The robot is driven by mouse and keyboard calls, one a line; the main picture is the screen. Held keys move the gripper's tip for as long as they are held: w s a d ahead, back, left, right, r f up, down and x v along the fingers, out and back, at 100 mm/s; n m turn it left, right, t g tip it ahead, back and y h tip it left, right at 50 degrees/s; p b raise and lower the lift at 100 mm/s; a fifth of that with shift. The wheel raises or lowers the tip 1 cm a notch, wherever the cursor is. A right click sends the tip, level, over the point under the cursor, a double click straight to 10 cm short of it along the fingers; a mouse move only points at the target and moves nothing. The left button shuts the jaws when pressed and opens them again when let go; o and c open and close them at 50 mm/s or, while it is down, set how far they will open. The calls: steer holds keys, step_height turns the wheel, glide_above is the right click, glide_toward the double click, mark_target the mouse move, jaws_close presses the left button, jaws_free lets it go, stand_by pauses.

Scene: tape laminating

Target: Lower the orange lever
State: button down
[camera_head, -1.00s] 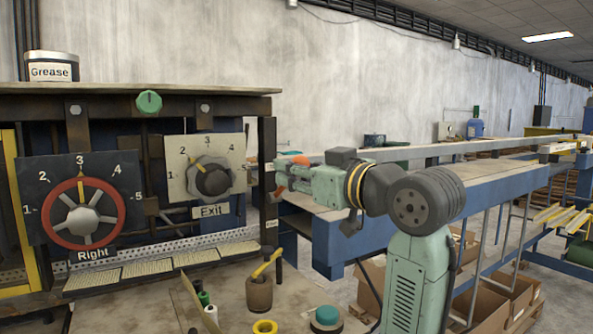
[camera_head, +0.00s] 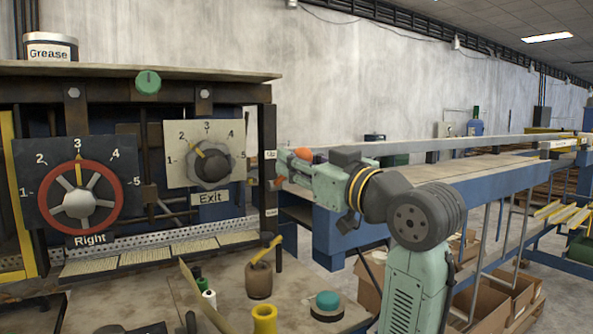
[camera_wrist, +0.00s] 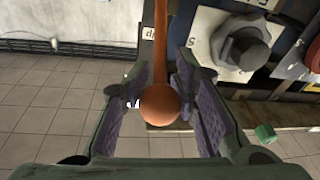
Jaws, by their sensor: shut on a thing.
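The orange lever shows in the wrist view as a straight rod (camera_wrist: 161,45) ending in a round ball knob (camera_wrist: 160,103). The ball sits between the two fingers of my gripper (camera_wrist: 168,100), with the rod running away from me toward the machine. The right finger is near the ball; any contact is hard to see. In the head view, my gripper (camera_head: 287,168) is at the right edge of the machine panel. An orange part (camera_head: 304,154) shows at its top. The lever's base is hidden in the head view.
The Exit dial (camera_head: 211,164) is just left of my gripper, and the red-rimmed Right dial (camera_head: 77,202) is farther left. A workbench below holds a brown pot (camera_head: 259,281) and a yellow cup (camera_head: 264,318). A long blue conveyor table (camera_head: 450,190) runs to the right.

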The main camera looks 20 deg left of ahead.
steer(key=shift+s+d+f+t+y+b, duration=0.1)
steer(key=shift+f+t+y+b, duration=0.2)
steer(key=shift+f+y+b, duration=0.3)
steer(key=shift+s+d+f+b, duration=0.1)
steer(key=shift+d+f+b, duration=0.1)
steer(key=shift+b, duration=0.5)
steer(key=f+y+b, duration=0.1)
steer(key=b, duration=0.1)
steer(key=f+t+y+b, duration=0.1)
steer(key=b, duration=0.2)
steer(key=d+f+b, duration=0.1)
steer(key=f+b, duration=0.1)
steer(key=b, duration=0.1)
steer(key=shift+s+n+y, duration=0.4)
steer(key=shift+f+b, duration=0.25)
steer(key=shift+b, duration=0.2)
steer(key=c, duration=1.4)
jaws_free()
